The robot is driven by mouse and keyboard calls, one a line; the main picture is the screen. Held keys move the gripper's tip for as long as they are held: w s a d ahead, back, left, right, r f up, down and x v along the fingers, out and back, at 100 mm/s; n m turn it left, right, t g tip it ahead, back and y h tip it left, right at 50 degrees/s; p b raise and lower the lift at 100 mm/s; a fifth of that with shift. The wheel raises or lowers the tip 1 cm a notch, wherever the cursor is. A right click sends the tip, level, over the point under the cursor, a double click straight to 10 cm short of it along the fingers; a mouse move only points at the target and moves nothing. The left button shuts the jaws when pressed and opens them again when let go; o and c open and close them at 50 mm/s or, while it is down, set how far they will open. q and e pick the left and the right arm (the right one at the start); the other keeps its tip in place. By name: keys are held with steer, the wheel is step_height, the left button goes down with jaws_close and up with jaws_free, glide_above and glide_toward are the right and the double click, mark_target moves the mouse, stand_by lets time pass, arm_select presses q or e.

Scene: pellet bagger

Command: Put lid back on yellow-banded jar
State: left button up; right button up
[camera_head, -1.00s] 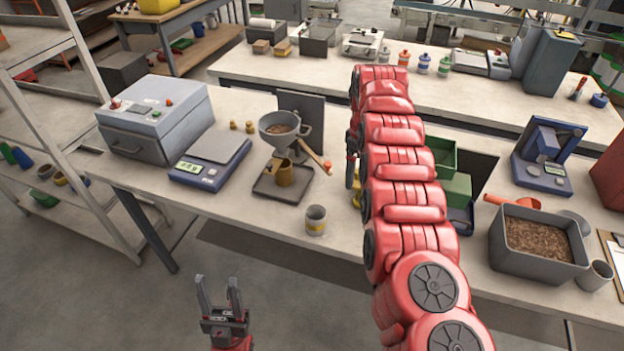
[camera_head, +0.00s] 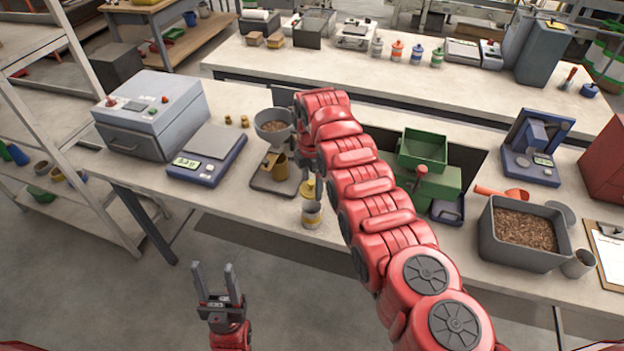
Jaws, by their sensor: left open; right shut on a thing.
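The yellow-banded jar (camera_head: 312,217) is a small light-grey pot. It stands near the front edge of the bench, just right of the dark tray under the funnel. My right gripper (camera_head: 309,175) points down above it, partly hidden by my own arm. It is shut on a yellow lid (camera_head: 308,189), which shows just above the jar's mouth. I cannot tell whether the lid touches the rim. My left gripper (camera_head: 217,283) is open and empty, low in front of the bench.
The funnel (camera_head: 272,127) on its stand and a brass-coloured cup (camera_head: 279,167) are close on the left. A scale (camera_head: 207,154) stands further left. The bench front left of the jar is clear.

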steer(key=shift+s+a+f+b, duration=0.1)
steer(key=shift+f+b, duration=0.45)
steer(key=shift+f, duration=0.5)
step_height(320, 180, down, 4)
steer(key=b, duration=0.3)
steer(key=shift+r, duration=0.2)
steer(key=shift+f+b, duration=0.45)
steer(key=shift+b, duration=0.05)
steer(key=shift+r, duration=0.1)
steer(key=shift+f+b, duration=0.25)
steer(key=shift+b, duration=0.55)
stand_by(0.7)
stand_by(0.3)
steer(key=o, duration=1.1)
steer(key=shift+r, duration=0.1)
